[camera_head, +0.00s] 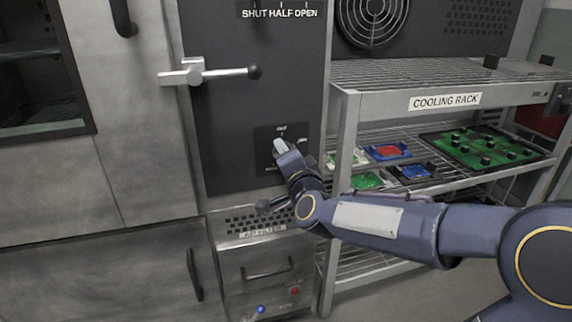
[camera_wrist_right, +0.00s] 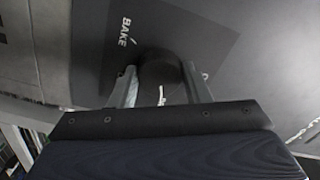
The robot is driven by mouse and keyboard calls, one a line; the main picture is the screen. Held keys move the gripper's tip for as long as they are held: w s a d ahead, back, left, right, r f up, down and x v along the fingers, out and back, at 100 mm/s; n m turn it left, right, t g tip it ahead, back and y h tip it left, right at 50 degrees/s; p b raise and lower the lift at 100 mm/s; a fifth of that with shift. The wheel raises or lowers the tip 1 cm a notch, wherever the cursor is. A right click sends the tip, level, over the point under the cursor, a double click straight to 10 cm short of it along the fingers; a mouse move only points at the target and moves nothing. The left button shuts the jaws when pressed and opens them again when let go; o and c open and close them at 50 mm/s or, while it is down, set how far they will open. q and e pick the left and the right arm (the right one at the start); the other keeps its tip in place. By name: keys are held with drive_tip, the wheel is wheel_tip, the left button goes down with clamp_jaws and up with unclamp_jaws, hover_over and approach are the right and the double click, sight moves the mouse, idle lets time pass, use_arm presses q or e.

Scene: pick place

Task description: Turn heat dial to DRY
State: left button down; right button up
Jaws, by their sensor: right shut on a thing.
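The heat dial (camera_wrist_right: 161,80) is a dark round knob with a white pointer line, on a dark plate on the black panel. My right gripper (camera_wrist_right: 160,88) is shut on the dial, one finger on each side of it, in the right wrist view. In the head view my right gripper (camera_head: 283,150) reaches the dial plate (camera_head: 268,132) and hides most of the dial. My left gripper is not in view.
A lever with a black knob (camera_head: 254,72) sticks out above the dial, under a SHUT HALF OPEN label (camera_head: 281,13). The cooling rack (camera_head: 345,150) stands to the right, holding coloured trays and a green board (camera_head: 480,147). A drawer handle (camera_head: 267,270) is below.

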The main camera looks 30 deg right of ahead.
drive_tip(key=shift+m, duration=0.5)
drive_tip(key=o, duration=1)
drive_tip(key=p+v, duration=0.1)
drive_tip(key=v, duration=0.6)
drive_tip(key=shift+s+p, duration=0.3)
drive_tip(key=shift+s, duration=0.1)
drive_tip(key=shift+a, duration=0.15)
